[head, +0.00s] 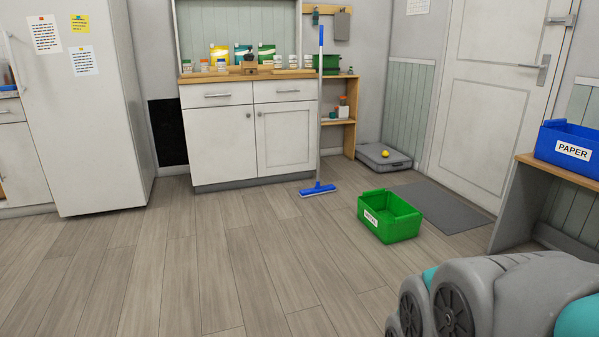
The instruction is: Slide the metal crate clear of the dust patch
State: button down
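A green open-topped crate (403,229) stands on the wood floor right of centre in the head view. It has a white label on its front left side; the word looks like METAL but is small. The crate appears empty, and its right side is near a grey floor mat. I cannot make out a dust patch on the floor; any part under or behind the crate is hidden. My grey and teal arm fills the lower right corner, in front of the crate and apart from it in the picture. My gripper is not in view.
A blue broom (318,188) stands upright by the white cabinet (221,142), left of the crate. The grey mat (446,206) lies before the door. A blue PAPER crate (567,140) sits on a bench at right. The floor at left and centre is clear.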

aim_at(392, 220)
jog(key=i, duration=2.2)
jog(key=i+j+z, duration=0.15)
jog(key=i+z, duration=0.3)
jog(key=i, duration=0.2)
jog(key=i+j+z, duration=0.5)
jog(key=i, duration=0.15)
jog(key=i+j+z, duration=0.9)
jog(key=j, duration=0.4)
jog(key=i, duration=0.05)
